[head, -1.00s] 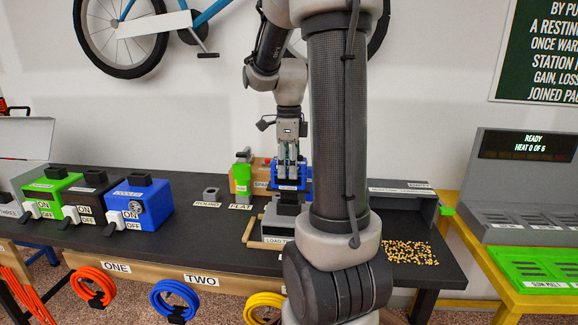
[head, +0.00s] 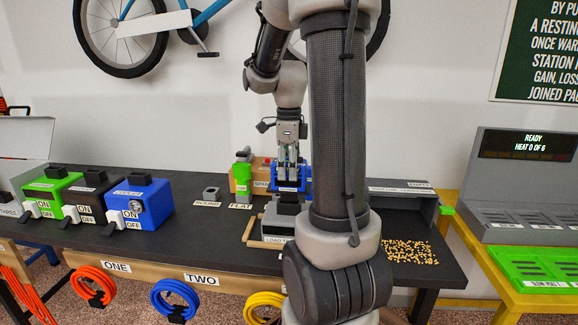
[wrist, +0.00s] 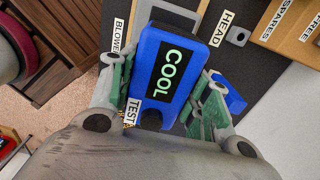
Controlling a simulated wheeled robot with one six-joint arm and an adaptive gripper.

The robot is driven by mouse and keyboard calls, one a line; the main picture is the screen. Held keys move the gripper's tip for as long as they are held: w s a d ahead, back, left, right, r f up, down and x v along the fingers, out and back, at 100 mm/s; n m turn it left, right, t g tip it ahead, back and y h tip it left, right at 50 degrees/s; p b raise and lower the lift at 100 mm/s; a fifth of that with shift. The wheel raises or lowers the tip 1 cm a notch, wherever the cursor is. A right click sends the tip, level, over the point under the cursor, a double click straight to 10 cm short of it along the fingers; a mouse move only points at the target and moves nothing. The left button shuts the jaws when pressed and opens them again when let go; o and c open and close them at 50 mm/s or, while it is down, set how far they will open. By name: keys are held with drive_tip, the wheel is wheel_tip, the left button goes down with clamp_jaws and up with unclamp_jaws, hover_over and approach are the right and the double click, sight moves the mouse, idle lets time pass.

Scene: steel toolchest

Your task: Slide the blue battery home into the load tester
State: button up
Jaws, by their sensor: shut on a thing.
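The blue battery (head: 303,177) is between the fingers of my gripper (head: 287,176), upright above the load tester in the head view. In the wrist view, the battery (wrist: 151,62) fills the middle, its display reading COOL. My gripper (wrist: 165,85) is shut on it, with a green-padded finger on each side. The load tester (head: 275,231) is a grey box with a dark upper part, partly hidden by my arm. I cannot tell whether the battery's lower end touches it or is inside it.
Blue, black and green switch boxes (head: 138,203) stand to the left on the dark bench. A green item (head: 242,172) and an orange-brown box (head: 262,172) stand behind the tester. A yellow table with a grey READY display unit (head: 522,185) is at right.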

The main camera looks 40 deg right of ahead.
drive_tip(key=shift+f, duration=1.9)
drive_tip(key=o, duration=1.5)
wheel_tip(320, 180, up, 12)
drive_tip(key=shift+f, duration=0.1)
